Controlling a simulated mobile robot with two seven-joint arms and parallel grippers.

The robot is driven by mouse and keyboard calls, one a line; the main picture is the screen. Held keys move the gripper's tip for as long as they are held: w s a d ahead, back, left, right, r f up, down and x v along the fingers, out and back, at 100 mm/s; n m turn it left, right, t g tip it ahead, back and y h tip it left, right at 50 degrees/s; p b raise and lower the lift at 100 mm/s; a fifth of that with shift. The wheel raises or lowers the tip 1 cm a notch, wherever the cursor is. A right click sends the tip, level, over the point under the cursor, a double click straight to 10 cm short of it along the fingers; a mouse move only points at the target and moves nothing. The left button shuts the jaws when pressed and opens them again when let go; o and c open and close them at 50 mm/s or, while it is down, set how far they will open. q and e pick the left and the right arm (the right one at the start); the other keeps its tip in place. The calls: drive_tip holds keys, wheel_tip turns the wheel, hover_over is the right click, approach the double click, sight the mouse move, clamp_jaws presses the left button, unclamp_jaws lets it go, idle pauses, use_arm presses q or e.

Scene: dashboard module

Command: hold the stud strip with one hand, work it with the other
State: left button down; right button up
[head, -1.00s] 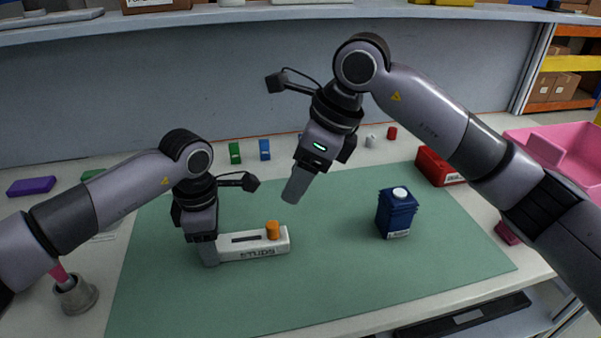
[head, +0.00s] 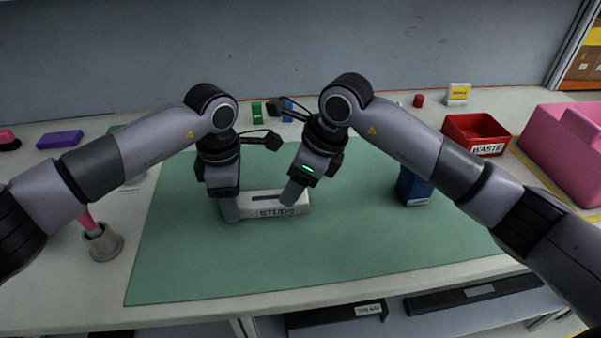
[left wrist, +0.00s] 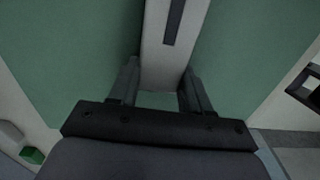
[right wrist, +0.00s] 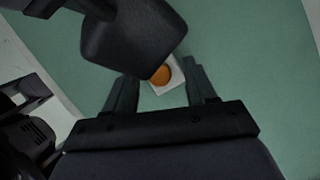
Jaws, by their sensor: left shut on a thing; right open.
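The stud strip (head: 268,211), a white block marked STUDS with a dark slot, lies on the green mat (head: 330,250). My left gripper (head: 231,212) is shut on its left end; the left wrist view shows the strip (left wrist: 166,50) between the two fingers (left wrist: 160,92). My right gripper (head: 289,198) is over the strip's right end. In the right wrist view its fingers (right wrist: 164,90) are open, with the orange knob (right wrist: 161,75) on the white end between and beyond them. The head view hides the knob behind the right gripper.
A blue carton (head: 412,188) stands right of the strip, partly behind my right arm. A red WASTE bin (head: 476,132) and a pink bin (head: 565,150) are at the right. A grey cup (head: 103,243) stands left of the mat. The front of the mat is clear.

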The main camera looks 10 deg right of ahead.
use_arm(q)
drive_tip(key=shift+f, duration=0.15)
use_arm(e)
clamp_jaws()
idle(0.4)
drive_tip(key=shift+r, duration=3)
use_arm(q)
drive_tip(key=shift+c, duration=2.2)
unclamp_jaws()
